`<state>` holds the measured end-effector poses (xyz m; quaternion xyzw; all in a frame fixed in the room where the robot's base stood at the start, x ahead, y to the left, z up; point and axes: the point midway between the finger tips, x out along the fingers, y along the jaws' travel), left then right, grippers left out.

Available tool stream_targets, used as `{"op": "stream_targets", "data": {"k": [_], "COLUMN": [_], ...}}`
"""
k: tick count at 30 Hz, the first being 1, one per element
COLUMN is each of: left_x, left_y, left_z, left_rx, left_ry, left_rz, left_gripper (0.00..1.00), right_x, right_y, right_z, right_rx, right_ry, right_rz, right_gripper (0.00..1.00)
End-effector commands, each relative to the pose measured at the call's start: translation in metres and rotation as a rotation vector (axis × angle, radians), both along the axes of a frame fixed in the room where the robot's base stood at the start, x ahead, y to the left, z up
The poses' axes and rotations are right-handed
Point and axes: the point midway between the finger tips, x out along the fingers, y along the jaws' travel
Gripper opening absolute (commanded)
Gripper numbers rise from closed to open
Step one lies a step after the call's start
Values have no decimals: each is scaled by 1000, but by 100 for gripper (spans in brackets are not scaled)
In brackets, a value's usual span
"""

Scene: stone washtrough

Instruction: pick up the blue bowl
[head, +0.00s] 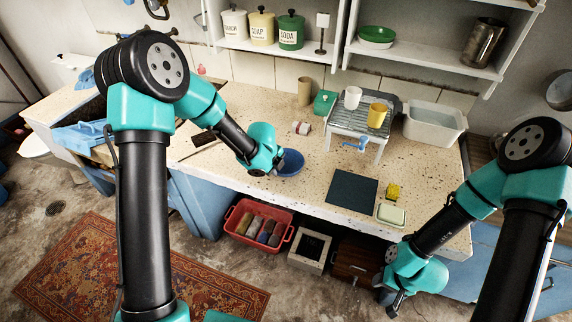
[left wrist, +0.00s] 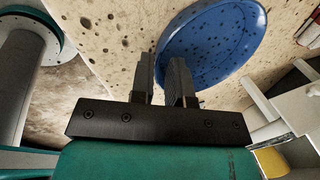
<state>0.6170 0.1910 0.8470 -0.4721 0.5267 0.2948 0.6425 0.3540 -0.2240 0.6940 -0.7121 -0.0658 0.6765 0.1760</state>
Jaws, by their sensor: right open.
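The blue bowl (head: 291,163) rests on the speckled stone counter (head: 240,185), near its front edge. It also shows large in the left wrist view (left wrist: 220,45). My left gripper (head: 276,172) is at the bowl's left side, pointing down at the counter. In the left wrist view, its two fingers (left wrist: 162,75) lie at the bowl's near rim with a narrow gap between them. Whether they press on the rim is unclear. My right gripper (head: 392,305) is open and empty, low in front of the counter and far from the bowl.
A grey rack (head: 345,128) with a white cup (head: 352,97) and a yellow cup (head: 377,115) stands right of the bowl. A dark mat (head: 352,188), yellow sponge (head: 393,191) and soap dish (head: 391,215) lie further right. A red crate (head: 240,215) sits below.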

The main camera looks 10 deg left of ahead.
Motion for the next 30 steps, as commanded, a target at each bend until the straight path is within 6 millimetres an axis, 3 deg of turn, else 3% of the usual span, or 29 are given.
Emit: {"op": "stream_targets", "data": {"k": [7, 23, 28, 30], "left_x": [4, 5, 5, 5], "left_y": [-2, -2, -2, -2], "left_z": [-17, -18, -18, -18], "left_rx": [0, 0, 0, 0], "left_ry": [1, 0, 0, 0], "left_rz": [1, 0, 0, 0], "left_gripper": [16, 16, 0, 0], "right_x": [0, 0, 0, 0], "right_y": [0, 0, 0, 0], "right_z": [0, 0, 0, 0], "right_rx": [0, 0, 0, 0], "right_ry": [0, 0, 0, 0], "right_rz": [0, 0, 0, 0], "right_gripper": [43, 43, 43, 43]}}
